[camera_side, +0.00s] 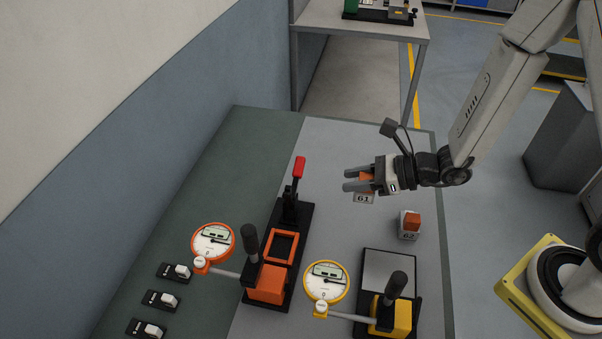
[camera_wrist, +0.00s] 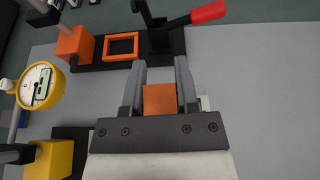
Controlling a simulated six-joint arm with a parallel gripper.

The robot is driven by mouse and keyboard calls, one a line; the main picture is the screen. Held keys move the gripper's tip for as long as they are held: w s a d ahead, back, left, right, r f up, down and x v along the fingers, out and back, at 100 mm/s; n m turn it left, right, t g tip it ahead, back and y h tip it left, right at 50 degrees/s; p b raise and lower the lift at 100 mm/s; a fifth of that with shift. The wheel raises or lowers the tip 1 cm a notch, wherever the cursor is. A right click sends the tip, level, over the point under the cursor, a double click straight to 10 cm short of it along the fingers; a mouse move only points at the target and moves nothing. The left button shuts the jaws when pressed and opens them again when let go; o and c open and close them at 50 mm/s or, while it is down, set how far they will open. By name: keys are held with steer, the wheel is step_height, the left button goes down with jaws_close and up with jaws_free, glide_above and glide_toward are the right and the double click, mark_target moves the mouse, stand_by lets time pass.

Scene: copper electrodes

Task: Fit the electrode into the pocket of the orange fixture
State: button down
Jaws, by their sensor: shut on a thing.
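My gripper (camera_side: 358,180) is above the right part of the table, its fingers pointing left in the side view. It is shut on a copper-coloured electrode (camera_wrist: 160,100), which sits between the two grey fingers in the wrist view. In the side view the electrode (camera_side: 367,177) is partly hidden by the fingers. The orange fixture (camera_side: 297,247) is to the left and nearer the side camera, apart from my gripper. Its square orange frame surrounds a dark pocket, and it also shows in the wrist view (camera_wrist: 107,47) beyond the fingertips, to the left.
A red-handled clamp (camera_side: 298,170) stands at the fixture's far end. An orange dial gauge (camera_side: 212,243) and a yellow dial gauge (camera_side: 326,284) stand nearby. A second copper block (camera_side: 412,221) sits on a holder marked 62. A label marked 61 (camera_side: 363,198) lies below my gripper.

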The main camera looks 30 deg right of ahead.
stand_by(0.3)
steer(key=shift+w+d+r, duration=0.3)
steer(key=shift+w, duration=0.05)
steer(key=w+d+r+m+t+h, duration=0.3)
steer(key=w+d+r+m+h, duration=0.2)
steer(key=w+d+r, duration=0.3)
steer(key=d+r+m, duration=0.1)
steer(key=d+r, duration=0.3)
steer(key=shift+w+r+t+h, duration=0.15)
steer(key=shift+r+t+h, duration=0.1)
steer(key=shift+t+h, duration=0.15)
steer(key=s+a+f+n+g+y, duration=0.1)
steer(key=s+a+f+n+y, duration=0.1)
steer(key=f, duration=0.5)
steer(key=s+a+f+n+g+y, duration=0.2)
steer(key=s+a+f+n+y, duration=0.1)
steer(key=s+a+f, duration=0.2)
steer(key=shift+a+f+n+y, duration=0.2)
steer(key=shift+f+n+y, duration=0.1)
steer(key=shift+f, duration=1.1)
